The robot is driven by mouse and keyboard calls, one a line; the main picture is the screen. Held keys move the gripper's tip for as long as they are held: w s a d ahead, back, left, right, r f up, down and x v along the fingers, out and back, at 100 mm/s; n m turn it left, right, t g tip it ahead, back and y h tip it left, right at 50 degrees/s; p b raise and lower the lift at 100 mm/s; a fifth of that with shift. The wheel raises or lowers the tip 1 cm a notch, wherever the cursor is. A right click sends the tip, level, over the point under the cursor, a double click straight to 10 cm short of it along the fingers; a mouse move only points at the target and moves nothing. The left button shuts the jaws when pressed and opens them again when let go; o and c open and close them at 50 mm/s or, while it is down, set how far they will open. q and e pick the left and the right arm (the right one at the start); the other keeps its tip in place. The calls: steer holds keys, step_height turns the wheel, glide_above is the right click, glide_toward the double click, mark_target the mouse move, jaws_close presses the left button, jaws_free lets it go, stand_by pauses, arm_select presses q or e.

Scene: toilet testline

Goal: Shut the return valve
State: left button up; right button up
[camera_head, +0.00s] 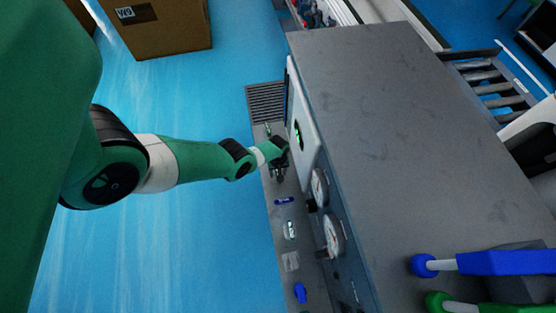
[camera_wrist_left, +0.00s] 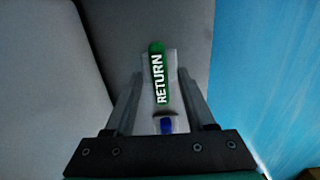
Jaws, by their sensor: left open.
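The return valve has a green handle (camera_wrist_left: 158,80) with the white word RETURN on it, lying lengthwise in the left wrist view. My left gripper (camera_wrist_left: 160,74) is open, with one finger on each side of the handle and visible gaps between. I cannot tell how far above the handle the fingertips are. In the head view my left gripper (camera_head: 279,172) is over the narrow grey ledge beside the cabinet. A small green tip (camera_head: 267,129), likely the handle's end, shows just beyond it. My right gripper is not in view.
The grey cabinet (camera_head: 400,110) stands right of the ledge, with a panel (camera_head: 303,120) and two round gauges (camera_head: 320,187) on its side. A blue knob (camera_head: 300,292) is nearer on the ledge. Blue floor (camera_head: 170,250) is clear at left. A cardboard box (camera_head: 165,25) stands behind.

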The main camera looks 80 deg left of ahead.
arm_select(q)
steer(key=shift+r, duration=0.15)
step_height(320, 180, up, 11)
steer(key=p, duration=1.1)
steer(key=shift+r+p, duration=0.2)
steer(key=shift+p, duration=0.1)
